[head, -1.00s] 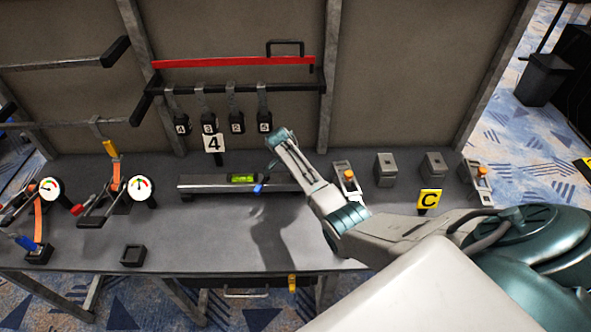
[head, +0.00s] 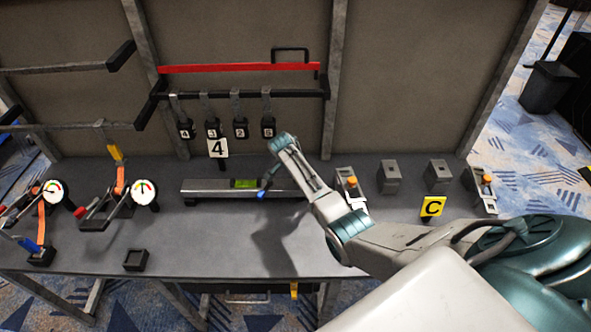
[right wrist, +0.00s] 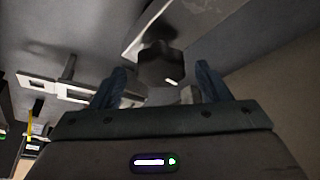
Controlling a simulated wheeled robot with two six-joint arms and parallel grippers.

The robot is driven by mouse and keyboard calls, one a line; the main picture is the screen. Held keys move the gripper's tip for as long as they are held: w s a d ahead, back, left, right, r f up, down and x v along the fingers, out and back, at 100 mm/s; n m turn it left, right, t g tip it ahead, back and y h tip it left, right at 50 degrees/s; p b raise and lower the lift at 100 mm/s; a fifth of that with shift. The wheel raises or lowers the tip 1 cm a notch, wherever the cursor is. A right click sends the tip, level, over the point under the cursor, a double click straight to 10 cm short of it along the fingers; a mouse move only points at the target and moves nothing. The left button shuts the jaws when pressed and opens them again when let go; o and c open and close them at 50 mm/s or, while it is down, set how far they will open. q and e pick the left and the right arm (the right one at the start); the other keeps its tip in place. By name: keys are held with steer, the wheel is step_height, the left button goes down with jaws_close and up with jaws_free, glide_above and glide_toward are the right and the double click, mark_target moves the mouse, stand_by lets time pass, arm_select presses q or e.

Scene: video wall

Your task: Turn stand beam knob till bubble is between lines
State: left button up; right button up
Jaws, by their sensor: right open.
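The grey stand beam (head: 210,190) lies on the bench in the head view, with a green bubble vial (head: 243,184) on it. The bubble and lines are too small to read. A dark knob (right wrist: 166,66) with a white mark shows in the right wrist view, on the underside of a pale bar. My right gripper (right wrist: 162,82) is open, its two blue fingers apart, with the knob beyond and between their tips. I cannot tell whether they touch it. In the head view my right arm covers the beam's right end. My left gripper is not in view.
A "4" sign (head: 218,148) stands behind the beam, below hanging numbered weights (head: 240,128). Two gauge devices (head: 145,192) are on the left. Grey blocks (head: 389,176) and orange-knobbed units (head: 485,185) stand right. The bench front is mostly clear around a small black tray (head: 135,258).

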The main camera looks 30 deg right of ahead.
steer(key=b+v, duration=0.2)
steer(key=v, duration=0.7)
steer(key=shift+a+r, duration=0.2)
steer(key=shift+r, duration=0.2)
